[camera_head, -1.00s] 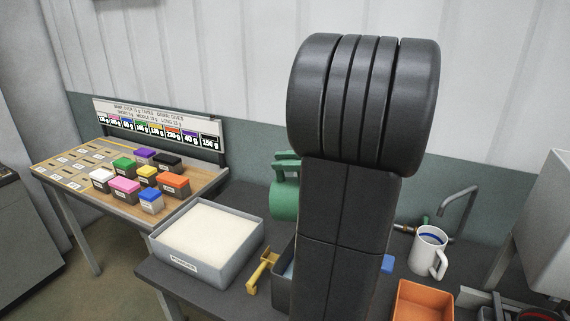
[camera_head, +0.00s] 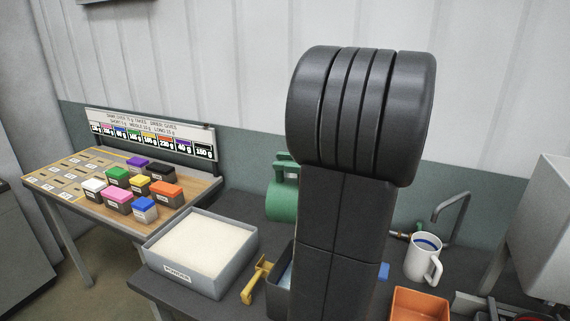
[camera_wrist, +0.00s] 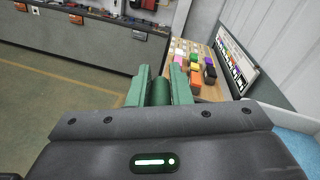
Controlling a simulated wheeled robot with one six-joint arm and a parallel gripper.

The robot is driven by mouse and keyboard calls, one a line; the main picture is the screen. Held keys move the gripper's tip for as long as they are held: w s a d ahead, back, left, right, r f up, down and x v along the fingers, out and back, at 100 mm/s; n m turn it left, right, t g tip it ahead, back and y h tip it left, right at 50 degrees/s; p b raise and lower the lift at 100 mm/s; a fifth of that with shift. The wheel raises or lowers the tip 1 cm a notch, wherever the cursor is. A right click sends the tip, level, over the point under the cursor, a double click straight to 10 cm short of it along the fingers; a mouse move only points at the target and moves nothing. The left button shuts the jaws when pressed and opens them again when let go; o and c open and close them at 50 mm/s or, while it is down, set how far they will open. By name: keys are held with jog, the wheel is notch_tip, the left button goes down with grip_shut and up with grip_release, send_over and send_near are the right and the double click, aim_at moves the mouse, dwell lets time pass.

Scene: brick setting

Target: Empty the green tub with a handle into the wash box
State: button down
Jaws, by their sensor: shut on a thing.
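The green tub with a handle (camera_head: 283,199) shows left of my dark arm in the head view, behind a dark grey box, and is partly hidden by the arm. My gripper (camera_wrist: 161,84) is hidden in the head view. In the wrist view it is shut on a green part of the tub (camera_wrist: 160,92); I cannot tell clearly where finger ends and tub begins. The dark grey box (camera_head: 277,301) with pale blue contents, apparently the wash box, is half hidden behind my arm. The inside of the tub is not visible.
A grey box of white powder (camera_head: 164,269) stands left, near a yellow handle (camera_head: 257,281). A white mug (camera_head: 423,263) and an orange tray (camera_head: 419,303) stand right, near a bent pipe (camera_head: 452,211). A side table (camera_head: 181,201) holds several coloured small boxes.

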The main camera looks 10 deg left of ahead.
jog(key=shift+s+d+r+y, duration=0.15)
jog(key=shift+d+r+y, duration=0.4)
jog(key=shift+d+r, duration=0.15)
jog(key=shift+s+d+r+y, duration=0.1)
jog(key=shift+d+r+y, duration=0.45)
jog(key=shift+d, duration=0.15)
jog(key=shift+t+y, duration=0.3)
jog(key=shift+y, duration=0.4)
jog(key=shift+s+d+f+b, duration=0.1)
jog(key=shift+d+f+b, duration=0.3)
jog(key=shift+f+b, duration=1.1)
jog(key=shift+s+d+f+b, duration=0.1)
jog(key=shift+d+f+b, duration=0.4)
jog(key=shift+f, duration=1.95)
jog(key=shift+d+f+b, duration=0.3)
jog(key=shift+f+b, duration=0.75)
jog(key=shift+f, duration=0.95)
jog(key=shift+b, duration=0.3)
jog(key=shift+w+d+r+b, duration=0.2)
jog(key=shift+d+b, duration=0.1)
jog(key=shift+b, duration=1.35)
jog(key=shift+s+d+r+y+b, duration=0.25)
jog(key=shift+r+y+b, duration=0.15)
jog(key=shift+b, duration=1.85)
